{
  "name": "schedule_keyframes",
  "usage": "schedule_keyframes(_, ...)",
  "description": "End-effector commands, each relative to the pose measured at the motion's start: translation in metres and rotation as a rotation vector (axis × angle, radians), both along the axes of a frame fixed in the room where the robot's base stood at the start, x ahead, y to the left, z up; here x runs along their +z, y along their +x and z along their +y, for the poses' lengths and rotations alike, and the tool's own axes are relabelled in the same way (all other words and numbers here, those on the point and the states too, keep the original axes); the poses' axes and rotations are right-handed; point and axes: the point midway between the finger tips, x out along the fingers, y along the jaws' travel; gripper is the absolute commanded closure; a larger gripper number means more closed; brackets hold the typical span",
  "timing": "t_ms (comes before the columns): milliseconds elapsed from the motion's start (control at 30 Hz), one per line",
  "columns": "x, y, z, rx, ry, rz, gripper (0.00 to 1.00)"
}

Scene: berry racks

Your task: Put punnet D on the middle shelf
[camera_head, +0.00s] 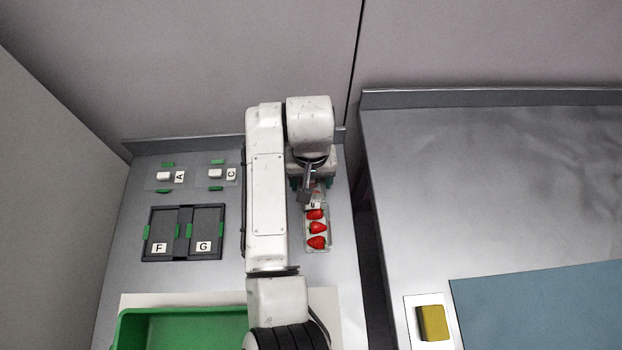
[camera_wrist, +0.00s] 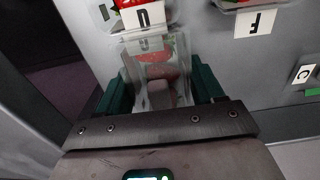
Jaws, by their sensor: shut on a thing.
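In the wrist view my gripper (camera_wrist: 160,92) has its green fingers on both sides of a clear punnet (camera_wrist: 155,70) with reddish contents, and is shut on it. A white label with a dark letter that looks like D (camera_wrist: 150,16) shows just beyond it, with red fruit above; I cannot tell whether it is on the same punnet. In the head view my gripper (camera_head: 310,184) is over the right side of the left counter. A clear punnet with red strawberries (camera_head: 316,228) shows just below it, its label too small to read. No middle shelf can be made out.
A dark two-part tray (camera_head: 183,259) labelled F and G lies to the left on the counter. White pieces by labels A (camera_head: 163,176) and C (camera_head: 215,174) are behind it. A green crate (camera_head: 130,330) is at the front. A yellow block (camera_head: 434,323) lies on the right counter.

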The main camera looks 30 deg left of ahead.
Motion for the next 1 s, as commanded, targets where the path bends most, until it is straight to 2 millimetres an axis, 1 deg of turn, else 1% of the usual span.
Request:
schedule_keyframes(167, -0.003, 0.000, 0.000, 0.000, -0.001, 0.001, 0.66)
schedule_keyframes(200, -0.003, 0.000, 0.000, 0.000, -0.001, 0.001, 0.31)
schedule_keyframes(433, -0.003, 0.000, 0.000, 0.000, 0.000, 0.000, 0.09)
schedule_keyframes(467, -0.003, 0.000, 0.000, 0.000, 0.000, 0.000, 0.08)
schedule_keyframes(667, -0.003, 0.000, 0.000, 0.000, 0.000, 0.000, 0.08)
schedule_keyframes(767, 0.001, 0.000, 0.001, 0.000, 0.001, 0.000, 0.08)
schedule_keyframes(867, 0.011, 0.001, 0.000, -0.001, 0.002, -0.003, 0.08)
schedule_keyframes(1000, 0.037, 0.001, 0.001, 0.000, 0.002, -0.003, 0.08)
